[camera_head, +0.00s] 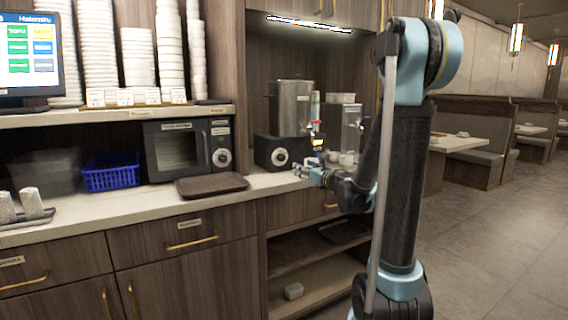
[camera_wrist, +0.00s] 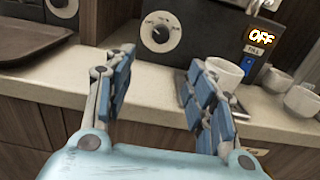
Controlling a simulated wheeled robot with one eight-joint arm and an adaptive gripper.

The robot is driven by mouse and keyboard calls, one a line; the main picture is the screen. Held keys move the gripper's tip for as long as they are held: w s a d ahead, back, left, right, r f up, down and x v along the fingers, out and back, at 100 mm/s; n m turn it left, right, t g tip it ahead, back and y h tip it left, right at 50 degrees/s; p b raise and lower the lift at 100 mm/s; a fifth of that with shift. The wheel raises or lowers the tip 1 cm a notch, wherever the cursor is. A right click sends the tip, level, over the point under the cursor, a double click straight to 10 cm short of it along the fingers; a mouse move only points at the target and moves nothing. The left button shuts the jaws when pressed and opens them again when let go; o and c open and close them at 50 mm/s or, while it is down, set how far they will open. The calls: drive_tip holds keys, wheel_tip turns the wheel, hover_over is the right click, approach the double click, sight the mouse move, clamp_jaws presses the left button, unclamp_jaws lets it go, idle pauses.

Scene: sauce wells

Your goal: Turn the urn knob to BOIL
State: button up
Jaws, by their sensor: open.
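The urn (camera_head: 292,106) is a steel cylinder on a dark base (camera_head: 263,150) at the back of the counter. Its round knob (camera_head: 280,157) has a pale dial and faces the front. In the wrist view the knob (camera_wrist: 160,31) is at the top, beyond my fingers, with small dial marks I cannot read. In the head view my gripper (camera_head: 308,173) is in front and to the right of the knob.
A white cup (camera_wrist: 224,76) stands under the display, with more cups (camera_wrist: 303,100) to the right. A brown tray (camera_head: 212,184) and a microwave (camera_head: 178,148) with its own dial are left of the urn. Bare counter (camera_wrist: 120,62) lies between my fingers and the base.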

sight(283, 158)
drive_tip(key=x, duration=1.6)
drive_tip(key=shift+w+a, duration=0.2)
drive_tip(key=shift+w, duration=0.05)
drive_tip(key=c, duration=1.1)
